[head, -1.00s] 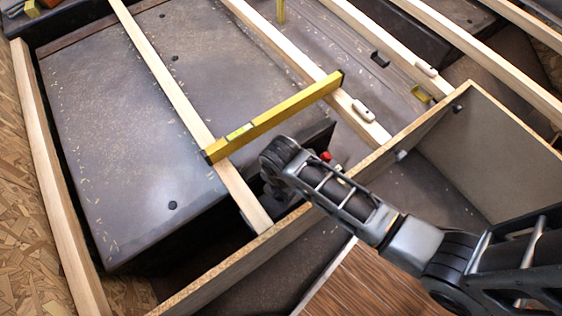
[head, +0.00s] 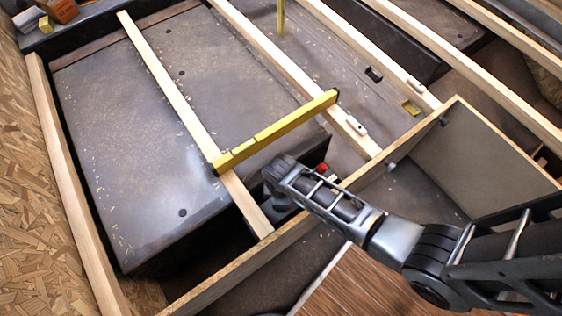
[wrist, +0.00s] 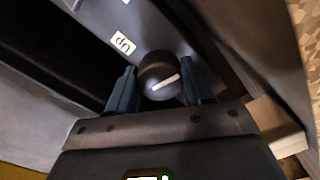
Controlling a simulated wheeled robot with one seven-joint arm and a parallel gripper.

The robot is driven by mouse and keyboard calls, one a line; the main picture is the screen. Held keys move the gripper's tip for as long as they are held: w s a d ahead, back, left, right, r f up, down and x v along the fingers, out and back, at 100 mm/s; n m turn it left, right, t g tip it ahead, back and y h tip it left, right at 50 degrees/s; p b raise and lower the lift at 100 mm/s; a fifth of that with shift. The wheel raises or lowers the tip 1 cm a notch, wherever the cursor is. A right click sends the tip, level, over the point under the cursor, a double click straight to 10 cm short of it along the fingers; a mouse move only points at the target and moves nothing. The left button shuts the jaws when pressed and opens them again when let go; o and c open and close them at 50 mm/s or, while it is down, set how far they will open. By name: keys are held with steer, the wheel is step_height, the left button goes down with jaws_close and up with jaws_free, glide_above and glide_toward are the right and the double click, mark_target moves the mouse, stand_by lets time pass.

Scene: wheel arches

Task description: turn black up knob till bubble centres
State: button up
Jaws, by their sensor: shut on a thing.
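The black knob (wrist: 159,77) with a white pointer line sits between my gripper's two fingers in the wrist view. Its pointer slants up to the right. My gripper (wrist: 162,88) is shut on the knob. A white "UP" label (wrist: 123,44) is just above and left of it, upside down in this view. In the head view my arm reaches down behind the near board and hides the knob. The yellow spirit level (head: 275,133) lies across two wooden battens. Its vial (head: 243,147) shows greenish, but the bubble is too small to make out.
The near wooden board (head: 240,266) runs under my forearm. Pale battens (head: 172,95) cross the dark wheel-arch box (head: 120,140). A small red part (head: 322,169) is close beside my arm's end. A white piece (head: 357,125) lies on a batten.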

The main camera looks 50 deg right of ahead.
steer(key=m+p, duration=0.1)
steer(key=m, duration=0.2)
steer(key=shift+r+m+p, duration=0.1)
steer(key=shift+m+p, duration=0.3)
steer(key=m+p, duration=0.1)
steer(key=m, duration=0.2)
steer(key=shift+m, duration=0.3)
steer(key=m+p, duration=0.2)
steer(key=m, duration=0.4)
steer(key=m+p, duration=0.1)
steer(key=m, duration=0.6)
steer(key=shift+m, duration=0.3)
steer(key=m, duration=0.3)
steer(key=shift+m, duration=0.3)
steer(key=m, duration=0.3)
steer(key=shift+m+p, duration=0.3)
steer(key=m, duration=0.4)
steer(key=shift+m, duration=0.3)
steer(key=m, duration=0.4)
steer(key=m+p, duration=0.1)
steer(key=m, duration=0.3)
steer(key=shift+p, duration=0.4)
steer(key=shift+m+p, duration=1.1)
steer(key=shift+p, duration=0.05)
